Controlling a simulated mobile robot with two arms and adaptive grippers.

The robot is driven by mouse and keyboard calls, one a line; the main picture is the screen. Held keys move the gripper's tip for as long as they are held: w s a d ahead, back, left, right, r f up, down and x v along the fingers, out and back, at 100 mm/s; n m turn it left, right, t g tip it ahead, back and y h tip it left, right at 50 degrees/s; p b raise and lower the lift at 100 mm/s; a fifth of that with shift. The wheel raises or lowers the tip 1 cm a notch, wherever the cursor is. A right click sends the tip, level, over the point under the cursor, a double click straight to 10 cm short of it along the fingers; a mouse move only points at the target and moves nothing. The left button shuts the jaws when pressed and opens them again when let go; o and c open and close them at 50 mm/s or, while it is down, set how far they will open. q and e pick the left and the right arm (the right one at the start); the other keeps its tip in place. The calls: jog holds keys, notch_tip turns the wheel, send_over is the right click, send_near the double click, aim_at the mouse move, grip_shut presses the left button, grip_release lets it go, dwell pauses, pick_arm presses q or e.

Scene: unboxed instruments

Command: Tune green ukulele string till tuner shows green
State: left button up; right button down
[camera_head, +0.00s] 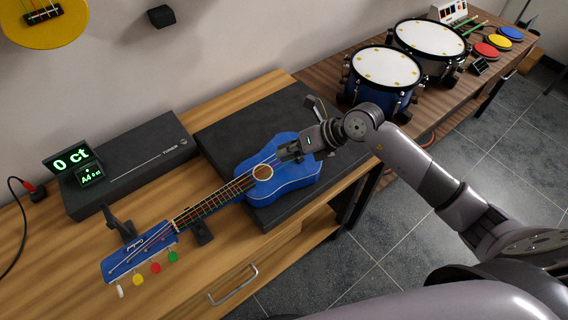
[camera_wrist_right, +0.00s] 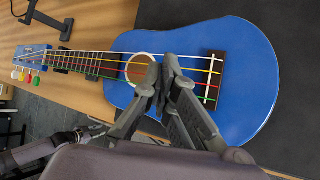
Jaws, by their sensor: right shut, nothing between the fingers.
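The blue ukulele (camera_head: 287,181) lies on a black pad, its neck toward lower left. White, yellow, red and green (camera_head: 173,257) tuning pegs show at the headstock; the green peg (camera_wrist_right: 36,81) also shows in the right wrist view. The green string (camera_wrist_right: 208,99) runs along the edge of the string set nearest my arm. The tuner (camera_head: 70,158) shows "0 ct" in green; a smaller screen below shows "A4 0 ct". My right gripper (camera_head: 285,153) is shut and empty over the strings between sound hole and bridge (camera_wrist_right: 212,80); string contact is unclear. My left gripper is not in view.
A black stand (camera_head: 121,224) props the neck near the headstock. Drums (camera_head: 384,70) stand on a darker bench behind at right, with coloured pads (camera_head: 486,50) beyond. A drawer handle (camera_head: 233,285) is at the front. A yellow ukulele (camera_head: 46,27) hangs on the wall.

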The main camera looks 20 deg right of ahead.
jog(key=shift+f, duration=0.15)
dwell(0.5)
jog(key=shift+f+b, duration=0.3)
jog(key=shift+f, duration=0.3)
dwell(0.5)
jog(key=shift+r, duration=0.1)
jog(key=shift+r+p, duration=0.45)
jog(key=shift+r, duration=0.25)
notch_tip(320, 180, up, 5)
jog(key=p, duration=0.4)
dwell(2.1)
